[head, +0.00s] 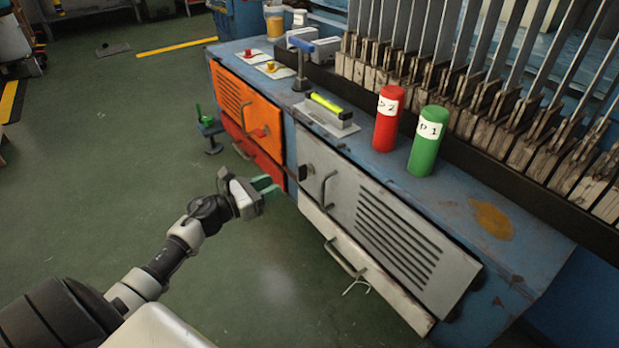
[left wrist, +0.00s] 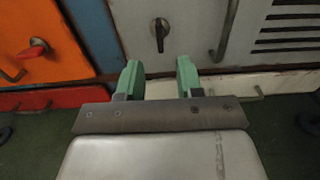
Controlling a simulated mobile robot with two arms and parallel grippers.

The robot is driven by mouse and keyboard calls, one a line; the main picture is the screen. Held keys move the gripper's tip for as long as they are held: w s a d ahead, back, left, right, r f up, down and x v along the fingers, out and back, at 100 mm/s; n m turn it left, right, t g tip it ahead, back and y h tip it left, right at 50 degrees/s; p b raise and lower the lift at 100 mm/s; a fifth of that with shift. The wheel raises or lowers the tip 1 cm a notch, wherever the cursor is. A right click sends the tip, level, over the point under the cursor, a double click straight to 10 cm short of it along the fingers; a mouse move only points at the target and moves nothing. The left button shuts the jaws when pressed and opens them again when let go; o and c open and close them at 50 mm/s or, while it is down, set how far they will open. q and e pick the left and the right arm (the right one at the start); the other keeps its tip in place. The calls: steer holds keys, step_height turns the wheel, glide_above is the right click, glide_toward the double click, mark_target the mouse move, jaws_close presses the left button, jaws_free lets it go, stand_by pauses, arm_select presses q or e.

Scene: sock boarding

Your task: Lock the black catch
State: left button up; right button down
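The black catch (head: 305,172) sits on the left part of the grey cabinet door (head: 345,195). In the left wrist view the catch (left wrist: 160,34) shows as a small black knob with its lever roughly vertical. My left gripper (head: 268,186) is in front of the cabinet, to the left of the catch and a little lower in the head view. In the left wrist view its green fingers (left wrist: 159,78) are apart with nothing between them, and the catch shows above the gap, not touched. My right gripper is not in view.
An orange door (head: 240,105) with a red catch (left wrist: 38,46) is to the left. A bar handle (head: 325,190) stands right of the black catch. A red can (head: 388,120) and a green can (head: 428,142) stand on the bench top. The floor before the cabinet is mostly clear.

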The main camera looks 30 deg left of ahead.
mark_target(302, 180)
arm_select(q)
steer(key=b+x, duration=0.3)
steer(key=x, duration=0.7)
steer(key=shift+a, duration=0.1)
jaws_close()
